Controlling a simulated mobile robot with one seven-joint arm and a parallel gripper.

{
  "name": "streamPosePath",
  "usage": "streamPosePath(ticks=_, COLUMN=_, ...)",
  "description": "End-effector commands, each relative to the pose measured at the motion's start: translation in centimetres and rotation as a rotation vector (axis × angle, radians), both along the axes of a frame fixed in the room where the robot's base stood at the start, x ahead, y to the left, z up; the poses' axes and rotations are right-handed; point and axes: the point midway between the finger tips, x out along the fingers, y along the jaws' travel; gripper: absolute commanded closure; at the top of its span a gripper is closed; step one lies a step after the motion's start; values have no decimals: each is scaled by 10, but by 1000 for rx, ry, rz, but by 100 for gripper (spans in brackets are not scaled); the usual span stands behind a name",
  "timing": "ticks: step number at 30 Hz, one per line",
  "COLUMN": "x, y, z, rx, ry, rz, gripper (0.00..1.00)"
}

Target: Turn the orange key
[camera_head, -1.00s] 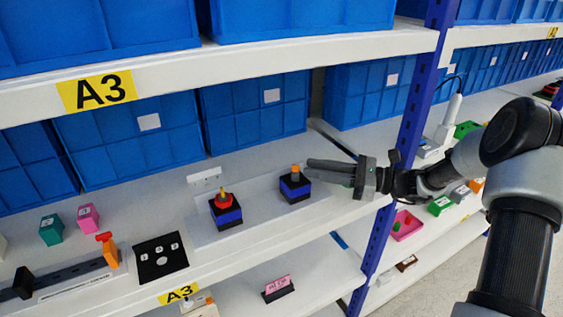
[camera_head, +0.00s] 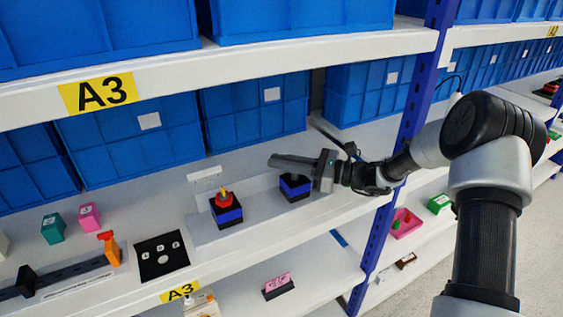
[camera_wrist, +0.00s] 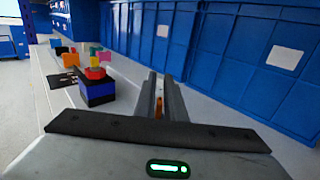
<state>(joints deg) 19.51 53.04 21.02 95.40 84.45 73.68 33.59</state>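The orange key (camera_wrist: 158,107) shows in the wrist view in the gap between the two fingers of my gripper (camera_wrist: 160,77). I cannot tell whether the fingers touch it. In the head view the key is hidden behind my gripper (camera_head: 271,160), which is over the right blue-and-black switch box (camera_head: 295,188) and points left. The fingers look apart, with a narrow gap. The left switch box (camera_head: 228,214) carries a red knob (camera_head: 225,198) with a yellow top. It also shows in the wrist view (camera_wrist: 97,92), left of the fingers.
Blue bins (camera_head: 255,112) stand behind along the shelf. A black panel (camera_head: 161,258) and an orange lever (camera_head: 111,249) are farther left. A blue shelf post (camera_head: 398,150) rises to the right, close to my arm.

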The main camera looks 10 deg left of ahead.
Motion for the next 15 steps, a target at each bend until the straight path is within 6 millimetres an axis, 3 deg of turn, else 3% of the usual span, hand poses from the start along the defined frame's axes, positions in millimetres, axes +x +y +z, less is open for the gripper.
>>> streamPosePath(ticks=15, x=2, y=-1, z=0, rx=1, ry=4, rz=-65, gripper=100)
